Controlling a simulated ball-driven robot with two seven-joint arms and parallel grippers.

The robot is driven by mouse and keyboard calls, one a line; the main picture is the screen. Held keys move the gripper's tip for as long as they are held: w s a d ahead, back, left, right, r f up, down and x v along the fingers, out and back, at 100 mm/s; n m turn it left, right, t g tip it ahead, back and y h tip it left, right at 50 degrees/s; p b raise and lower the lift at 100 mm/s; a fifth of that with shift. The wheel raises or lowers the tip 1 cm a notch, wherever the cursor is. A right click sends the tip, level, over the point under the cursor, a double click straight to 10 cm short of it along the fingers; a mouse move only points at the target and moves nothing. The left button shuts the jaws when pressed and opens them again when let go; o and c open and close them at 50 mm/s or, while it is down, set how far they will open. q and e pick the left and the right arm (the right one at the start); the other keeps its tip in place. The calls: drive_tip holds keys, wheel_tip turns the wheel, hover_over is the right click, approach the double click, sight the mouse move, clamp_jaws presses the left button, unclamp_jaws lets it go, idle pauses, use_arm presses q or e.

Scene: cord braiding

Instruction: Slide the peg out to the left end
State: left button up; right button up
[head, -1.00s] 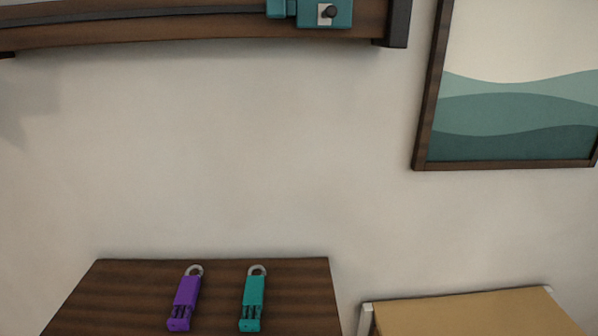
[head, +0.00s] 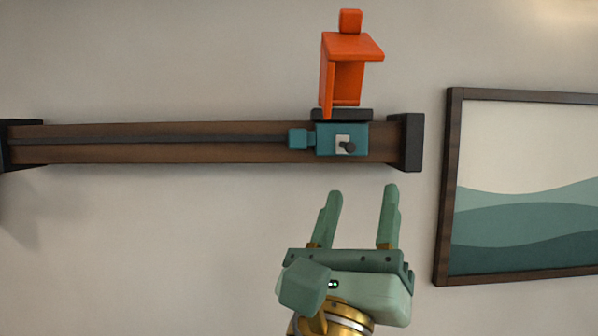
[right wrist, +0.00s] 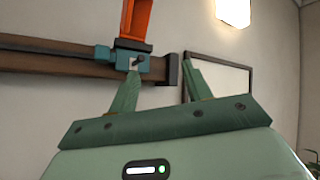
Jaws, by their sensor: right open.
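A teal slider block (head: 328,139) sits near the right end of a long brown wall rail (head: 180,142). It carries a dark knob-like peg (head: 348,147) on a pale plate, and a smaller teal piece is at its left. The peg also shows in the right wrist view (right wrist: 143,58). An orange bracket-shaped piece (head: 347,80) stands on a dark pad on top of the slider. My right gripper (head: 363,192) is open and empty, below the slider in the head view, with its fingers pointing up. The left gripper is not in view.
A dark groove (head: 150,140) runs along the rail to its left end. A black end block (head: 411,142) closes the right end. A framed picture (head: 525,225) hangs to the right. The wall below the rail at left is clear.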

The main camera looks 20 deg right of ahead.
sight(298, 139)
drive_tip(key=w+a+n+t+y, duration=0.1)
drive_tip(key=w+a+t+y, duration=0.1)
drive_tip(key=a+y, duration=0.6)
drive_tip(key=w+d+r+p, duration=0.1)
drive_tip(key=w+d+r, duration=0.1)
drive_tip(key=w, duration=0.2)
drive_tip(key=w+d+r+y+p, duration=0.1)
drive_tip(key=w+d+r, duration=0.1)
drive_tip(key=w, duration=0.3)
drive_tip(key=w+d+r+y+p, duration=0.1)
drive_tip(key=w+d+r, duration=0.1)
drive_tip(key=w, duration=0.3)
drive_tip(key=shift+d+r, duration=0.1)
drive_tip(key=shift+r, duration=0.2)
clamp_jaws()
